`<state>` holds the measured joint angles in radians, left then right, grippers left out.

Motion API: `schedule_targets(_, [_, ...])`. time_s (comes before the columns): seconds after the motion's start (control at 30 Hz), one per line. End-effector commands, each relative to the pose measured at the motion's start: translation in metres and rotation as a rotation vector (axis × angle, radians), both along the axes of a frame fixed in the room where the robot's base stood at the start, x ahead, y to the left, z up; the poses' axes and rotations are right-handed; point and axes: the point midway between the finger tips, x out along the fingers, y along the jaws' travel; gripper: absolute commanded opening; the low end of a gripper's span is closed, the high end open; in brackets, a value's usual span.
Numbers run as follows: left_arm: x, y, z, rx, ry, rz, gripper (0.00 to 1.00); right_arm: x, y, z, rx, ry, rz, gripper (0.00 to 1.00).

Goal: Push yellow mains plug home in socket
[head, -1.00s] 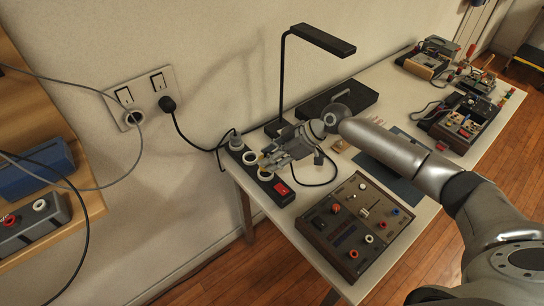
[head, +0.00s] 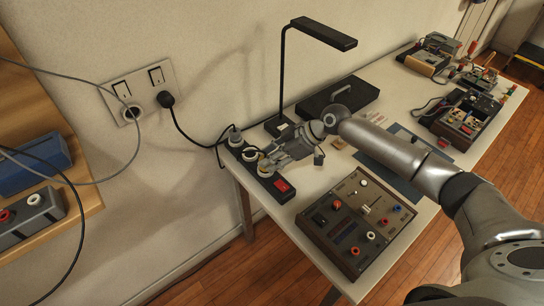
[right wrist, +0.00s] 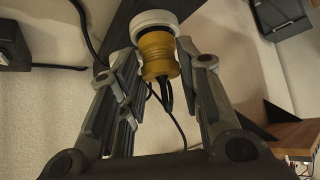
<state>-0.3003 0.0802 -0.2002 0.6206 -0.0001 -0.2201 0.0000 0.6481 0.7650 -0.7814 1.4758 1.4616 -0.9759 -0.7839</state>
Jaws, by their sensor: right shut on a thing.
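The yellow mains plug (right wrist: 158,55) is between the two fingers of my right gripper (right wrist: 157,62), which is shut on it. Its front end meets a round white socket (right wrist: 153,22); I cannot tell whether a small gap is left. Dark cable runs from its back. In the head view my right gripper (head: 269,160) is at the dark power strip (head: 252,167), over the socket nearest the red switch (head: 281,184). The plug is mostly hidden there by the fingers. My left gripper is not in view.
A grey plug (head: 234,134) sits at the strip's far end. A black lamp (head: 282,75) and black case (head: 338,97) stand behind. A brown control panel (head: 357,222) lies in front. A black plug (head: 166,99) is in the wall plate, its cable running towards the strip.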

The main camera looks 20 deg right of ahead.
Motion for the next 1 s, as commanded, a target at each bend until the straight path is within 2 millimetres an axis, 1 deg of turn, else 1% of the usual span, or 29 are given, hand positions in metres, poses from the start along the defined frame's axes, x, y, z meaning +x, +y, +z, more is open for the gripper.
schedule_targets(0.17, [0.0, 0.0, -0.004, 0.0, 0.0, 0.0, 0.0, 0.0, 0.0, -0.005, 0.001, 0.0, 0.0, 0.06])
schedule_targets(0.2, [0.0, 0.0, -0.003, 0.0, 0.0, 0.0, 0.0, 0.0, 0.0, -0.004, 0.0, -0.002, 0.0, 0.38])
schedule_targets(0.37, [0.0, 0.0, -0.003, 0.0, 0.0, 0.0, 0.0, 0.0, 0.0, -0.004, 0.001, 0.0, 0.0, 0.57])
schedule_targets(0.67, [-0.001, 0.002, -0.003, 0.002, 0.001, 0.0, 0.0, 0.0, 0.0, -0.004, 0.0, 0.0, 0.0, 0.57])
schedule_targets(0.77, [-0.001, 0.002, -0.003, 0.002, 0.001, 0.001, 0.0, -0.002, -0.004, 0.0, 0.0, -0.001, -0.001, 0.57])
schedule_targets(0.87, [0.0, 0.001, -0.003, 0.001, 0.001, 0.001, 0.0, -0.005, -0.013, 0.011, -0.001, -0.003, -0.003, 0.57])
schedule_targets(1.0, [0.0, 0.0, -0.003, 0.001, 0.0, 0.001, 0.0, -0.015, -0.031, 0.032, -0.003, -0.003, -0.003, 0.57])
